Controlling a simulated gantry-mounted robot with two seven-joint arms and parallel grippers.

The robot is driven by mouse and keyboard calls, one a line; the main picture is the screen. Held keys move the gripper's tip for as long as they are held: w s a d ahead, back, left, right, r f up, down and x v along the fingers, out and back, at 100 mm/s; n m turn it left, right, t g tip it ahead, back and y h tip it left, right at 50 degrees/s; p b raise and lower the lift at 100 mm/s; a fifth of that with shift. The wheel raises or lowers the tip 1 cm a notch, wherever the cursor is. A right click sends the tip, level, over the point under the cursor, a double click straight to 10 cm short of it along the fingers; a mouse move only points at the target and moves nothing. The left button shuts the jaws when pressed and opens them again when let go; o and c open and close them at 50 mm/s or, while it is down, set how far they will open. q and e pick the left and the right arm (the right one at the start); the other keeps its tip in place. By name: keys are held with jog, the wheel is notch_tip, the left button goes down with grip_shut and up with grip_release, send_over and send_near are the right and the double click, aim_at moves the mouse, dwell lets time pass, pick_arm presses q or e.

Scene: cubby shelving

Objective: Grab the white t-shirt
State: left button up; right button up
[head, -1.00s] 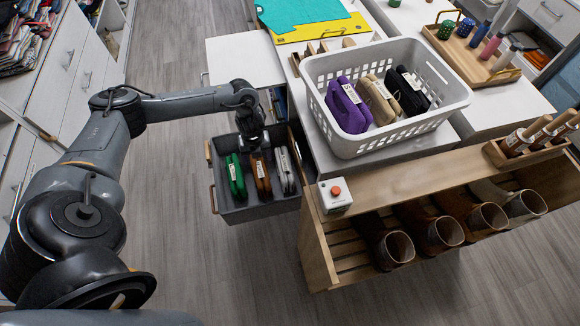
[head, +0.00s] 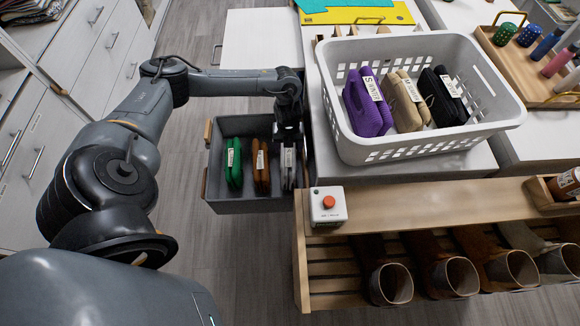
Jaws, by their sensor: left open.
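The white t-shirt (head: 289,172) is folded and stands on edge at the right side of a grey bin (head: 226,205). A small label shows on it. My left gripper (head: 288,142) points down right over the far part of the white t-shirt and hides some of it. The gripper is open; whether its fingers touch the shirt cannot be seen. A brown folded shirt (head: 261,173) and a green one (head: 233,172) stand to the left in the same bin. My right gripper is not in view.
A white basket (head: 430,147) with purple, beige and black folded shirts stands to the right on a counter. A white box with a red button (head: 328,206) sits on a wooden shelf edge near the bin. Boots (head: 390,284) lie below. The floor left of the bin is clear.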

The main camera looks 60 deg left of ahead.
aim_at(288, 158)
pick_arm(q)
notch_tip(288, 158, down, 5)
jog(key=shift+s+f+b, duration=0.1)
jog(key=shift+b, duration=0.85)
jog(key=shift+f, duration=0.5)
jog(key=shift+d+f+b, duration=0.1)
jog(key=shift+f+b, duration=1.45)
jog(key=shift+f, duration=1)
jog(key=shift+r, duration=0.1)
jog(key=c, duration=0.8)
